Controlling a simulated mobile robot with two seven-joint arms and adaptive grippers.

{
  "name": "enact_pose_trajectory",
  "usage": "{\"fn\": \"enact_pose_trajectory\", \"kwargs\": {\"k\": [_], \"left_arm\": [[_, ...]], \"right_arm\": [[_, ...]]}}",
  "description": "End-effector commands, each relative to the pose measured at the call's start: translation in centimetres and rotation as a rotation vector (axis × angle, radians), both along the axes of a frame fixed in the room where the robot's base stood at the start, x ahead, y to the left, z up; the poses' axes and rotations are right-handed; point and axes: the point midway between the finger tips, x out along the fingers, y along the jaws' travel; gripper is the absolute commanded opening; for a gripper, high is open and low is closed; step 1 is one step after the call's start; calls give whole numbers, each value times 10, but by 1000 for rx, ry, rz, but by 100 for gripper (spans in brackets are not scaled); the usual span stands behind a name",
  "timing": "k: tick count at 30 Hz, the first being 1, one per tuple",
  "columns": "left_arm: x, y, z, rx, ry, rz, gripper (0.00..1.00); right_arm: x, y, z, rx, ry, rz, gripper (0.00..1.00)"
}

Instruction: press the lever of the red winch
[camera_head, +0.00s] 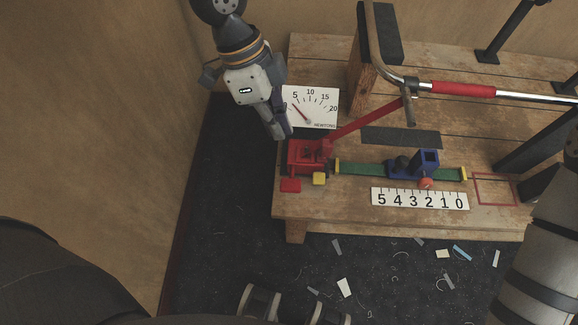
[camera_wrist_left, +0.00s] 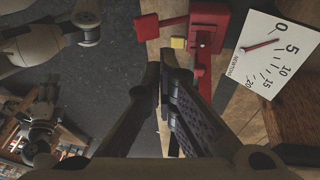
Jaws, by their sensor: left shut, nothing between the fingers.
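The red winch (camera_head: 308,155) sits at the left front corner of the wooden bench. A flat red pad (camera_head: 290,185), which looks like its lever, sticks out at the winch's front left, beside a small yellow block (camera_head: 319,179). A red strap (camera_head: 365,121) runs from the winch up to a bent metal bar. My left gripper (camera_head: 285,132) is shut and empty, just behind and left of the winch, pointing down. In the left wrist view, the winch (camera_wrist_left: 207,30), red pad (camera_wrist_left: 146,27) and yellow block (camera_wrist_left: 178,43) show beyond the fingertips (camera_wrist_left: 168,58). My right gripper is out of view.
A newton dial (camera_head: 318,98) lies behind the winch. A green rail (camera_head: 360,169) with a blue slider (camera_head: 428,160) runs right, behind a number strip (camera_head: 420,199). A red-sleeved metal bar (camera_head: 462,90) crosses above. Floor left of the bench is clear; scraps litter the front.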

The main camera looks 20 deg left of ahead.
Motion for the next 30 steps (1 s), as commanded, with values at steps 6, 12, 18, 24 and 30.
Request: {"fn": "enact_pose_trajectory", "kwargs": {"k": [6, 12, 18, 24, 30], "left_arm": [[-7, -16, -50, 1, 9, -3, 0], [-14, -28, -86, 2, 5, -4, 0], [-24, -31, -105, 1, 0, -1, 0], [-27, -32, -110, 0, 1, 0, 0], [-27, -32, -110, 0, 1, 0, 0]], "right_arm": [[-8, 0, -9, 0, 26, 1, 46], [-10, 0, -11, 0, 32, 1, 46], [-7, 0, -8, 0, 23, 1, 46], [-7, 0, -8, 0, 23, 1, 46], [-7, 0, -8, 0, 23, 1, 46]]}}
